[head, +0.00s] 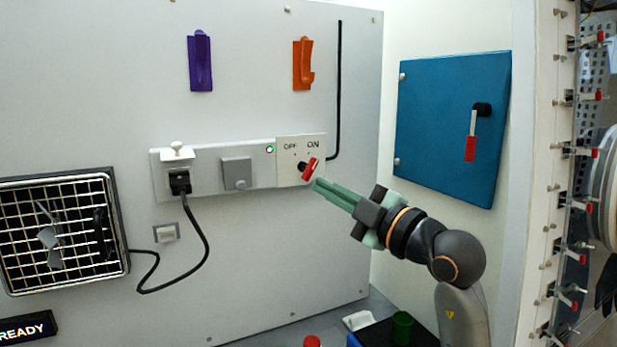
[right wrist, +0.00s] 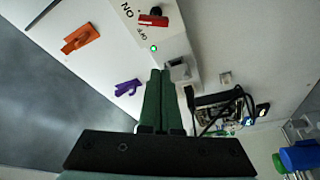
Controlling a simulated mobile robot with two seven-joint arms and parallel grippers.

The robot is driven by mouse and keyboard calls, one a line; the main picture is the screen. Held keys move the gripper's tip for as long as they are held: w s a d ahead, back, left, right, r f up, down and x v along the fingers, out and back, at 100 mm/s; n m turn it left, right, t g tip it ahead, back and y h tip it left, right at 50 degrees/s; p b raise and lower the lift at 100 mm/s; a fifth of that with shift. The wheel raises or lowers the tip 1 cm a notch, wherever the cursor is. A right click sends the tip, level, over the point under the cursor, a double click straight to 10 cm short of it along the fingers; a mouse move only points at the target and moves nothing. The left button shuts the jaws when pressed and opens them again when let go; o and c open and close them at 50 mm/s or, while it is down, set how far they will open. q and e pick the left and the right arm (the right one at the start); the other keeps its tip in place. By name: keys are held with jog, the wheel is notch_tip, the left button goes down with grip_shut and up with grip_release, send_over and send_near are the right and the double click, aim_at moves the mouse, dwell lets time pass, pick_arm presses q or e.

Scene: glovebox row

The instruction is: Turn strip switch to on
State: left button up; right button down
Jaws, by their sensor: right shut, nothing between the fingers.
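The power strip (head: 208,185) is fixed flat on the grey wall panel. Its right end bears a switch plate marked OFF on the left and ON on the right. The strip switch (head: 309,169) has a black pivot and a red handle, slanted up to the right, on the ON side. It also shows in the right wrist view (right wrist: 153,20). A small green light (head: 270,149) glows left of the plate. My right gripper (head: 318,185) is shut and empty, its green fingertips just below and right of the red handle; contact cannot be told. My left gripper is out of view.
A black plug (head: 180,183) sits in the strip, its cord running to a caged fan (head: 60,232). Purple (head: 200,63) and orange (head: 303,63) holders hang above. A blue door (head: 452,130) with a red-tipped handle is at right. A green cup (head: 402,327) stands below.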

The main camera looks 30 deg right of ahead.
aim_at(308, 178)
pick_arm(q)
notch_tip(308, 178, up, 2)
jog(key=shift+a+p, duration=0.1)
jog(key=shift+p, duration=0.85)
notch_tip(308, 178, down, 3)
jog(key=b, duration=0.2)
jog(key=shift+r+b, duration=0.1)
jog(key=shift+b, duration=0.25)
pick_arm(e)
jog(key=w, duration=0.9)
jog(key=shift+w+d+f, duration=0.1)
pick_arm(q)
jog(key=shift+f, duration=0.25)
pick_arm(e)
jog(key=shift+d+f, duration=0.1)
jog(key=shift+d, duration=0.3)
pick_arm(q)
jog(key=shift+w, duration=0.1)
pick_arm(e)
jog(key=shift+s, duration=0.2)
